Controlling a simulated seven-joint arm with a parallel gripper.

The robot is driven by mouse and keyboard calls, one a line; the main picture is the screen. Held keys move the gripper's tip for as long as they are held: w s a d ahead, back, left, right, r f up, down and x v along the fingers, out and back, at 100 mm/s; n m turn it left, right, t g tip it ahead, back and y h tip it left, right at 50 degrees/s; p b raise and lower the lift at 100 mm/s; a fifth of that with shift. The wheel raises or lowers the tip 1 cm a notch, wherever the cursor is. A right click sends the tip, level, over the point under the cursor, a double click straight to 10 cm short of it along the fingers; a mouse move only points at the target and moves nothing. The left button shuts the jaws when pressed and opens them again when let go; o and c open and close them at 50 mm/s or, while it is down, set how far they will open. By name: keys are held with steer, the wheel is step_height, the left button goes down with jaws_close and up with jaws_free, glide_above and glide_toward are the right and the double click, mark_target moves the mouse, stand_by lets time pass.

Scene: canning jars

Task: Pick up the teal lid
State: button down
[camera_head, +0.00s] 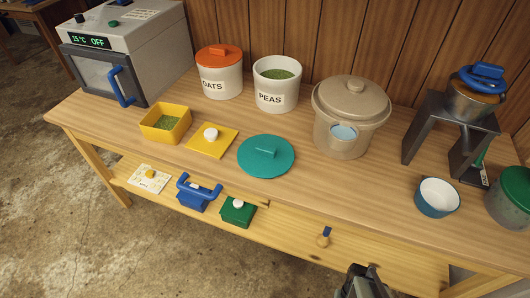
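The teal lid (266,156) is a round disc with a raised bar handle on top. It lies flat on the wooden table near the middle of its front edge, in front of the open white PEAS jar (276,87). My gripper (366,280) shows only in part at the bottom edge of the picture, to the right of the lid and well below it. It is apart from the lid. Its fingers are not clear enough to tell whether they are open or shut.
The yellow lid (212,141) and yellow box (165,124) lie left of the teal lid. A large beige pot (346,118) stands to its right, with a blue-white bowl (437,197) farther right. The OATS jar (220,74) stands behind. A lower shelf (280,228) holds small boxes.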

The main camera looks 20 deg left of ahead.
stand_by(0.3)
steer(key=c, duration=0.8)
jaws_free()
